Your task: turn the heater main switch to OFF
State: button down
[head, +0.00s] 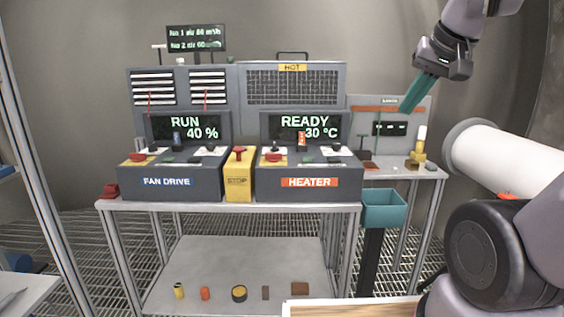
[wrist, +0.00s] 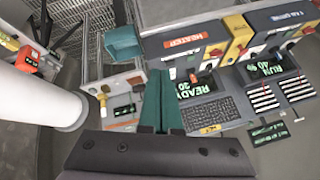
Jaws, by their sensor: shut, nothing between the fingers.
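The heater box (head: 310,183) stands at the right end of the main bench, and its display reads READY and 30 °C. A red knob (head: 275,157) sits on a yellow plate at the box's left; it looks like the main switch, but its set position is too small to read. In the wrist view the heater box (wrist: 185,43) appears upside down, with the red knob (wrist: 216,53) near its yellow plate. My gripper (head: 406,108) is up at the right, well apart from the heater box. Its teal fingers (wrist: 161,75) are shut and empty.
The fan drive box (head: 168,182) reads RUN 40 %. A yellow STOP box (head: 238,180) stands between the two boxes. A teal bin (head: 384,212) hangs right of the bench. A side bench (head: 400,171) and a large white cylinder (head: 505,160) are at the right. Several small parts lie on the lower shelf (head: 250,262).

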aim_at(273, 157)
jog(key=i+j, duration=0.2)
jog(key=j, duration=0.15)
jog(key=i+j, duration=0.2)
jog(key=j, duration=0.2)
jog(key=i+j, duration=0.2)
jog(key=j, duration=0.15)
